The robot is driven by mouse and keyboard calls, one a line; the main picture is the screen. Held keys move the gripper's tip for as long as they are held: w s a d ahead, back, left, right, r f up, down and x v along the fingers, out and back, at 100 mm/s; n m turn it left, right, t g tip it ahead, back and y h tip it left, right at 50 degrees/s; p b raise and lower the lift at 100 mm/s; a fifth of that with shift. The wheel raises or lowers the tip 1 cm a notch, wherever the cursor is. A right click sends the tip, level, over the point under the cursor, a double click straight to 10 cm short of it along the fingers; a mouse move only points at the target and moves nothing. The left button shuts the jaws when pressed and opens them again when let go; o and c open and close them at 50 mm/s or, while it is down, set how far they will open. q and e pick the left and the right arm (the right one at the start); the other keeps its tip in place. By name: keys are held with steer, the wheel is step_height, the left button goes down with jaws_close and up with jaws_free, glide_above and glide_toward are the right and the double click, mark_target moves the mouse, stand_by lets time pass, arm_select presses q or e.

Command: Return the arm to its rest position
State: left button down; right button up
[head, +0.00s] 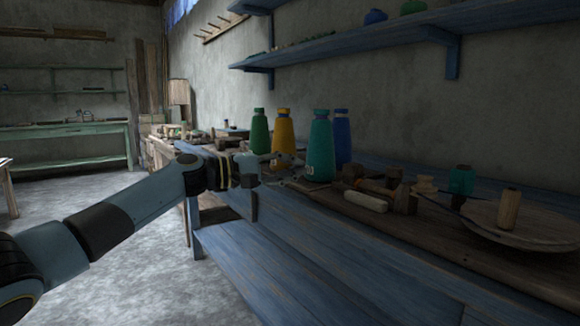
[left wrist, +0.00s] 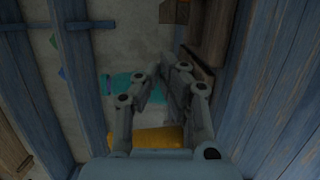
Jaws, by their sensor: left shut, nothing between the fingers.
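My left arm comes in from the left in the head view and reaches over the front edge of the blue bench. My left gripper (head: 296,168) is shut and empty, level with the lower parts of the bottles. In the left wrist view its fingers (left wrist: 160,76) are close together with nothing between them. A teal bottle (head: 320,150) stands just right of the fingertips; I cannot tell whether they touch. A yellow bottle (head: 283,132) and a green bottle (head: 260,133) stand behind the gripper. A blue bottle (head: 342,140) is partly hidden by the teal one. My right gripper is not in view.
Wooden pieces (head: 366,200) and a shallow round tray (head: 470,222) with spools lie on the bench at the right. A blue wall shelf (head: 350,47) hangs above. A green table (head: 70,130) stands far left. The floor (head: 150,235) below my arm is clear.

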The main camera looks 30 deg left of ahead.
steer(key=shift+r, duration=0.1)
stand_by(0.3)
arm_select(q)
steer(key=s+d+f+n+g+y+p, duration=0.1)
steer(key=s+f+g+y+p, duration=0.15)
steer(key=s+f, duration=0.8)
steer(key=s+d+f+g+y+p, duration=0.1)
steer(key=s+f+g+y+p, duration=0.3)
steer(key=f, duration=1.1)
steer(key=s+d+f+n+p, duration=0.1)
steer(key=s+f, duration=0.8)
steer(key=f, duration=0.3)
steer(key=s+f+m+g+y+p, duration=0.1)
steer(key=s+f+m, duration=0.3)
steer(key=s, duration=1)
steer(key=s+d+f+m+g+y+p, duration=0.1)
steer(key=s+f+m+g, duration=0.3)
steer(key=s, duration=0.9)
steer(key=s+f+m+g+y+p, duration=0.1)
steer(key=s+f+m, duration=0.4)
steer(key=s, duration=0.9)
step_height(320, 180, down, 3)
steer(key=shift+s+d+r+g+y+p, duration=0.15)
steer(key=shift+s+g+y+p, duration=0.25)
steer(key=shift+g+y, duration=0.55)
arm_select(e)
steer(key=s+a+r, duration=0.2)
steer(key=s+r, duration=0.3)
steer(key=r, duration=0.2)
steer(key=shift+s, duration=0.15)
